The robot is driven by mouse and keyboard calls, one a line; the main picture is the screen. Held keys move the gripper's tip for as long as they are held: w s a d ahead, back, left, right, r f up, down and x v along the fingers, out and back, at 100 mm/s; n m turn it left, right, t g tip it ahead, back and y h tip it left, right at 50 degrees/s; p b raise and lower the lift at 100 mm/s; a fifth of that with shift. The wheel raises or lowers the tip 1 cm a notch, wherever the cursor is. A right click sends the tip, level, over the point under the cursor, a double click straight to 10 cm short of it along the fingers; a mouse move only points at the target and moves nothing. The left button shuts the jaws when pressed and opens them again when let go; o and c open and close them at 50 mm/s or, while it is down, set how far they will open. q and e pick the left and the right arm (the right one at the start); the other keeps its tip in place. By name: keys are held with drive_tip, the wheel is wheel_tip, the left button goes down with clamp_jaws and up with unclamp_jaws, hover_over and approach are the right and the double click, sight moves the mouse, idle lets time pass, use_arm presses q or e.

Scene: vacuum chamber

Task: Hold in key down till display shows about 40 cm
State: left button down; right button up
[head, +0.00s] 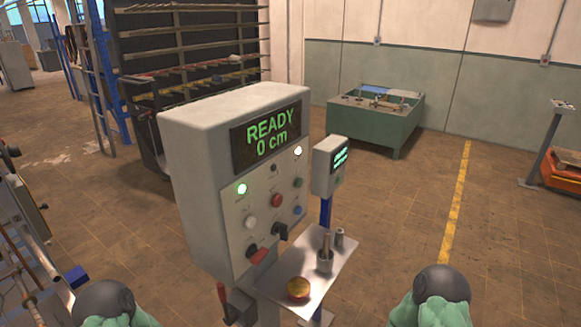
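A grey control box (213,190) stands in front of me. Its dark display (266,137) reads "READY" and "0 cm" in green. Its angled front panel (238,228) carries several small controls: a white button (250,222), a red button (276,201), a blue button (297,210), black knobs and a red knob (257,254). A green lamp (241,189) and a white lamp (298,151) are lit. The labels are too small to read, so I cannot tell which is the in key. Neither gripper's fingers show; only rounded dark and green arm parts of mine show at the bottom.
A small metal shelf (321,272) beside the box holds a brass round part (298,288) and metal cylinders. A smaller grey box (329,165) with a green screen stands on a blue post behind. A red-handled lever (222,300) hangs below.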

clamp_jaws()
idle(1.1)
